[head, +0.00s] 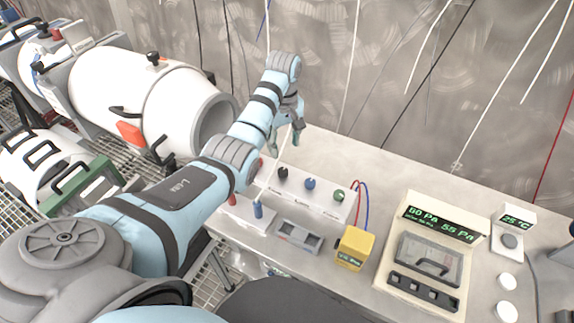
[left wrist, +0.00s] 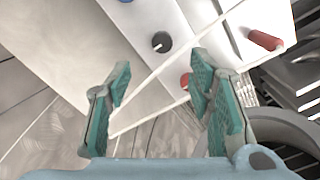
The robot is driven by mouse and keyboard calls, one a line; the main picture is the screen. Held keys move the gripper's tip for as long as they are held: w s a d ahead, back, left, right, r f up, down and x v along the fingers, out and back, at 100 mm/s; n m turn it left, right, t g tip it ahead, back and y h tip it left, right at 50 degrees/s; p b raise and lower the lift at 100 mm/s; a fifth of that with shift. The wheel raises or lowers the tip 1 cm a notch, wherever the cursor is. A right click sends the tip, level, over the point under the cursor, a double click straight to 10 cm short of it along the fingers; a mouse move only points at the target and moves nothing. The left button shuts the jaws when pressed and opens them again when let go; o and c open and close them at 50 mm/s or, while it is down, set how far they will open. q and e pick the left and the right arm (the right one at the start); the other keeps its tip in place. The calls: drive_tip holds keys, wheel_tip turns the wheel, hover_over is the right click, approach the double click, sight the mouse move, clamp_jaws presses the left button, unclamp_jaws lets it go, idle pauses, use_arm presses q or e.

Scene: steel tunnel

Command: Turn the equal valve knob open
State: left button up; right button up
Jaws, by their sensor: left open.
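A white valve box (head: 318,205) on the table carries a row of knobs. In the head view I see a black knob (head: 282,172), a blue knob (head: 310,183) and a green knob (head: 338,195). Their labels are too small to read, so I cannot tell which is the equal valve. My right gripper is out of view.
A yellow meter (head: 354,248), a grey device (head: 299,236) and a pressure display unit (head: 438,235) stand on the table (head: 400,170). A large white cylinder (head: 140,90) is at the left.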

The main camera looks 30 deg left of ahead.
use_arm(q)
drive_tip(key=b, duration=0.1)
hover_over(284, 170)
drive_tip(key=s, duration=0.1)
wheel_tip(284, 170, down, 5)
drive_tip(key=shift+s+f, duration=0.1)
drive_tip(key=shift+s, duration=0.05)
drive_tip(key=f, duration=0.2)
drive_tip(key=w+f+b, duration=0.1)
drive_tip(key=f, duration=0.2)
drive_tip(key=shift+w+f+b, duration=0.1)
drive_tip(key=shift+f+b, duration=0.2)
drive_tip(key=shift+f, duration=0.25)
drive_tip(key=shift+s+r, duration=0.2)
drive_tip(key=shift+s, duration=0.05)
drive_tip(key=shift+c, duration=0.6)
drive_tip(key=shift+w, duration=0.1)
clamp_jaws()
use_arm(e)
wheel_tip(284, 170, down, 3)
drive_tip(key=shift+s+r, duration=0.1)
